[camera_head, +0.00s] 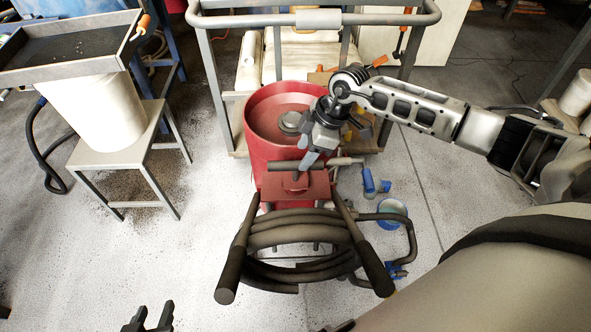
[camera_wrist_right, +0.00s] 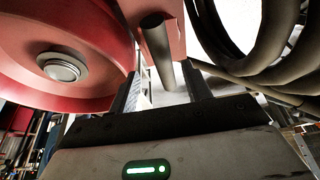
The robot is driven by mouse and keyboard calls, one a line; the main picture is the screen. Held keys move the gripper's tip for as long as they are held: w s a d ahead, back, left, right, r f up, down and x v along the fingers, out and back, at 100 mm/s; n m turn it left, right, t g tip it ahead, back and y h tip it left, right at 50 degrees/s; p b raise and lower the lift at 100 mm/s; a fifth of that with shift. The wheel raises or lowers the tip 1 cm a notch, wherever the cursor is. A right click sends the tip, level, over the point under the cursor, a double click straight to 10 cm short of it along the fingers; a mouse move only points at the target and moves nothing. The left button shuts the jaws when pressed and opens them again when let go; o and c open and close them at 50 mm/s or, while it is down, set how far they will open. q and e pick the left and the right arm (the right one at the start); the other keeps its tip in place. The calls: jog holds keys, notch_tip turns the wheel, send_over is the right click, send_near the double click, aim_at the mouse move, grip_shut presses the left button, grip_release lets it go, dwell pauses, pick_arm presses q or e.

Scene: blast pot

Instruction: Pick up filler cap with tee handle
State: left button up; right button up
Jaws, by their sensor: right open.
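A red blast pot (camera_head: 262,120) stands in the middle, with a round grey metal piece (camera_head: 290,122) in its dished top; that piece also shows in the right wrist view (camera_wrist_right: 62,68). I cannot tell whether it is the filler cap; no tee handle shows on it. A dark bar (camera_head: 340,162) lies across above a red box on the pot's near side. My right gripper (camera_head: 306,162) is open above this box; in its wrist view the dark bar (camera_wrist_right: 156,40) runs between the fingers, contact unclear. My left gripper (camera_head: 148,318) is open and empty at the bottom edge.
A coiled black hose (camera_head: 300,232) and two dark handles (camera_head: 232,270) are on the pot's near side. A stool (camera_head: 125,160) carries a white bucket and a tray (camera_head: 70,50) at left. A blue tape roll (camera_head: 392,208) lies right. A grey-railed cart stands behind the pot.

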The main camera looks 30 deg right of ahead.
aim_at(297, 162)
jog(key=x, duration=0.5)
jog(key=shift+s+a+f, duration=0.1)
jog(key=shift+a, duration=0.25)
grip_shut()
